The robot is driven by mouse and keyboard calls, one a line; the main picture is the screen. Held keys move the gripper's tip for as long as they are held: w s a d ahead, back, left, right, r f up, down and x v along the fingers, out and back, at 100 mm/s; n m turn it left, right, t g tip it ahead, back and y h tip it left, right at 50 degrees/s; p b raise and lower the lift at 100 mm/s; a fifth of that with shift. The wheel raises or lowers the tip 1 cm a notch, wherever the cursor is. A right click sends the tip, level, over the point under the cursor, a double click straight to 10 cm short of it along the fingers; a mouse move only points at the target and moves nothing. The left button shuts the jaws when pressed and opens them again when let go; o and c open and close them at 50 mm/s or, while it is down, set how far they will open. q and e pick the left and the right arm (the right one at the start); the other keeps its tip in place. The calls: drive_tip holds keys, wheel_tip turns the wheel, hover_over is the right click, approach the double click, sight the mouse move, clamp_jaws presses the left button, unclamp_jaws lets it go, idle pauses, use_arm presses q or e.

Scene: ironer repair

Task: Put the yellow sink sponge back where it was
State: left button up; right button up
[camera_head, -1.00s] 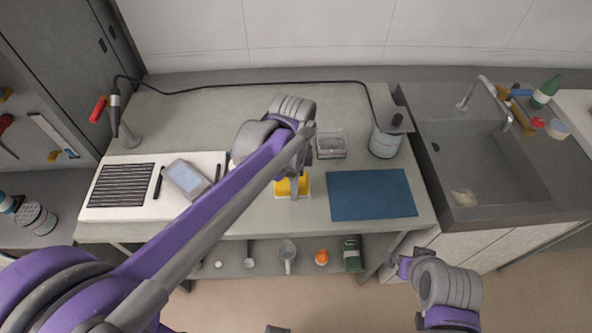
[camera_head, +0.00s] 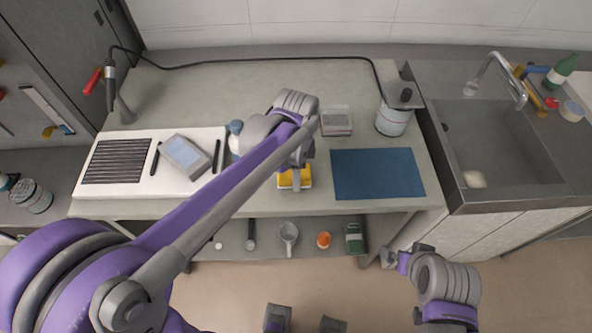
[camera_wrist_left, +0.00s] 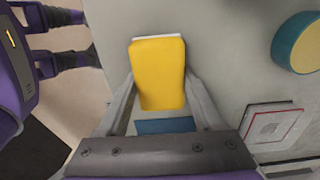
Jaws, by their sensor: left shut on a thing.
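The yellow sponge (camera_head: 294,179) is near the front edge of the workbench, left of the blue mat (camera_head: 378,175). My left gripper (camera_head: 296,182) reaches over it from above and is shut on it. In the left wrist view the sponge (camera_wrist_left: 158,72) sits between the two fingers, with a thin white edge at its far end. I cannot tell whether it touches the bench or hangs just above it. My right gripper (camera_head: 392,259) is low in front of the bench, away from the sponge; its jaw state is unclear.
The sink (camera_head: 508,150) at the right holds a pale lump (camera_head: 474,179). A white board (camera_head: 130,186) with a grey device (camera_head: 186,154) lies left. A small box (camera_head: 336,121) and a canister (camera_head: 392,121) stand behind the mat. The bench's back middle is clear.

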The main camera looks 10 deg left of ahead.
use_arm(q)
drive_tip(key=shift+f+b, duration=0.45)
drive_tip(key=shift+f, duration=0.25)
drive_tip(key=o, duration=1.2)
drive_tip(key=shift+o, duration=0.2)
drive_tip(key=shift+r, duration=0.1)
wheel_tip(320, 180, up, 11)
drive_tip(key=shift+f+p, duration=0.15)
drive_tip(key=shift+p, duration=0.3)
drive_tip(key=s+a+f+n+t, duration=0.1)
drive_tip(key=s+n, duration=0.2)
drive_tip(key=s+a+f+n+t, duration=0.1)
drive_tip(key=s+a+f+n, duration=0.1)
drive_tip(key=s, duration=0.1)
drive_tip(key=s+a+f+n+t, duration=0.1)
drive_tip(key=s+a+n, duration=0.1)
drive_tip(key=n, duration=0.1)
drive_tip(key=shift+s+f+n+p, duration=0.2)
drive_tip(key=shift+s+n+p, duration=0.1)
drive_tip(key=shift+s, duration=0.1)
drive_tip(key=s+a+f+n+t, duration=0.2)
drive_tip(key=s+f+n, duration=0.3)
drive_tip(key=n, duration=0.1)
drive_tip(key=shift+s, duration=0.2)
